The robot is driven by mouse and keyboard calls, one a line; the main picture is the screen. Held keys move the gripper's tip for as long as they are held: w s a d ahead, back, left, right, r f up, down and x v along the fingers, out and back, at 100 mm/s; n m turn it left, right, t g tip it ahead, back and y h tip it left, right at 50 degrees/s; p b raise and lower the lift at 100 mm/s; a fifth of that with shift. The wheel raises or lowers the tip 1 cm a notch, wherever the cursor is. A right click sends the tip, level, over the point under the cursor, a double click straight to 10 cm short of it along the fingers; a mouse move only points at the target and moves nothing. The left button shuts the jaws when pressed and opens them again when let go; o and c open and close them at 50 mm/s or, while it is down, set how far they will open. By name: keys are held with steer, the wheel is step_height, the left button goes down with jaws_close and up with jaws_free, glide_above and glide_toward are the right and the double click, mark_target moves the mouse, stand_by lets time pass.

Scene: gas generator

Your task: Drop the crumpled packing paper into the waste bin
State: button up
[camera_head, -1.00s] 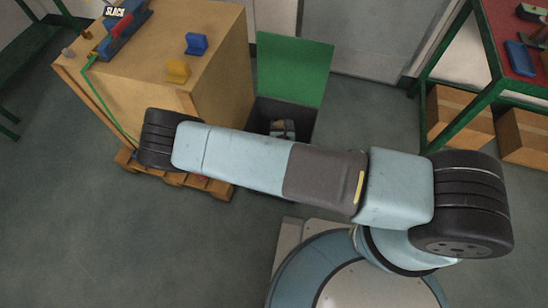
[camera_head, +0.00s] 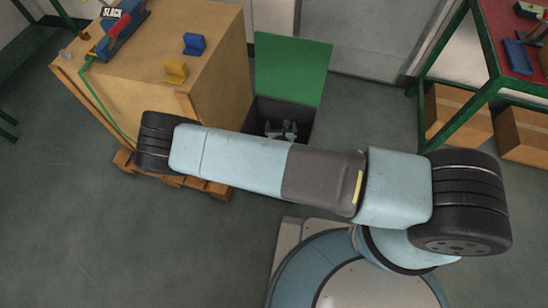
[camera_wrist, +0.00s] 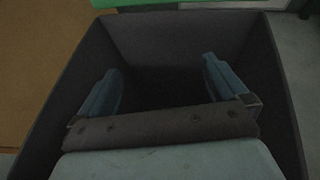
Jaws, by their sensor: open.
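The waste bin (camera_head: 301,108) is a dark, square-sided container with a raised green lid (camera_head: 291,68), beside the large cardboard box. In the wrist view, its dark walls (camera_wrist: 270,85) surround my gripper (camera_wrist: 160,68). The two blue-grey fingers are wide apart with nothing between them. My gripper (camera_head: 281,130) also shows at the bin opening in the head view, partly hidden by my arm. The crumpled packing paper is not visible in either current view; the bin's bottom is too dark to make out.
The large cardboard box (camera_head: 190,60) on a wooden pallet (camera_head: 205,186) stands left of the bin, with a blue block (camera_head: 195,43) and a yellow block (camera_head: 175,71) on top. A green-framed bench (camera_head: 455,130) stands right. The floor between bin and bench is clear.

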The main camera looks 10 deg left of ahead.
steer(key=v, duration=1.3)
